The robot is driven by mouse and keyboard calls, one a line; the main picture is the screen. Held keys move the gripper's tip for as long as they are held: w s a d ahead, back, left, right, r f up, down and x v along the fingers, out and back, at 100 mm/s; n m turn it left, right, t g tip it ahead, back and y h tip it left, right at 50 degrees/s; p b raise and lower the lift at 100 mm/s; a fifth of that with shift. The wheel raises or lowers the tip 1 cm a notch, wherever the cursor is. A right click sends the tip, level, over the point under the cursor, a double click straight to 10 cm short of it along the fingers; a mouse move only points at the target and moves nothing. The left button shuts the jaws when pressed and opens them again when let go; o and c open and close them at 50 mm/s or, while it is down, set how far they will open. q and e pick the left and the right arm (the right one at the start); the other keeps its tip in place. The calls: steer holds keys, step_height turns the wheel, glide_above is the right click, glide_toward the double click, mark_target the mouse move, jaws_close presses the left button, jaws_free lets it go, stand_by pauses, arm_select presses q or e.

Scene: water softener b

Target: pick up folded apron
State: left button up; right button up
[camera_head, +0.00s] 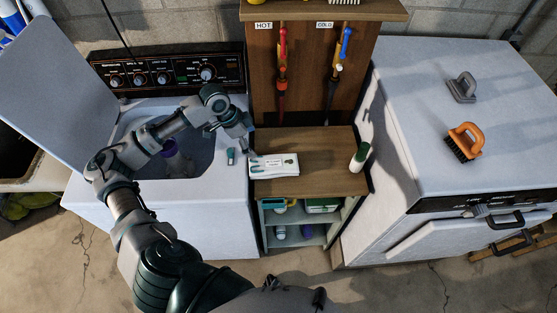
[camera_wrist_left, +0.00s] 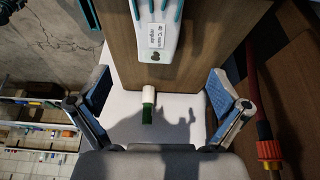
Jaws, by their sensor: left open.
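I cannot make out a folded apron for certain in either view. A flat white item with green marks (camera_head: 274,166) lies on the small wooden cabinet top; I cannot tell whether it is the apron. In the left wrist view a white item with teal strips and a printed label (camera_wrist_left: 158,36) shows at the top, ahead of the fingers. My left gripper (camera_head: 243,141) is above the washer's right edge, just left of the white item. In the wrist view its fingers (camera_wrist_left: 160,96) are spread apart with nothing between them. My right gripper is not in view.
A white and green bottle (camera_head: 360,156) stands at the cabinet's right edge. The open washer (camera_head: 226,205) is at left. A brush (camera_head: 464,142) sits on the right machine. A red valve hose (camera_head: 282,70) hangs behind.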

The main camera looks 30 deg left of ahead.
mark_target(273, 163)
arm_select(q)
steer(key=d+f, duration=0.1)
steer(key=f, duration=0.1)
steer(key=d+f, duration=0.1)
steer(key=shift+w+d+f, duration=0.1)
steer(key=shift+d+f, duration=0.25)
steer(key=x, duration=0.2)
steer(key=w+x, duration=0.1)
steer(key=x, duration=0.2)
steer(key=shift+w+d, duration=0.1)
steer(key=shift+a+f, duration=0.35)
steer(key=shift+f, duration=0.35)
steer(key=x, duration=0.4)
steer(key=shift+w+d+f, duration=0.15)
steer(key=shift+d+f, duration=0.05)
steer(key=shift+d, duration=0.25)
steer(key=shift+d+r, duration=0.1)
steer(key=shift+d, duration=0.15)
steer(key=c, duration=0.3)
steer(key=shift+a, duration=0.1)
steer(key=c, duration=0.7)
steer(key=shift+a, duration=0.15)
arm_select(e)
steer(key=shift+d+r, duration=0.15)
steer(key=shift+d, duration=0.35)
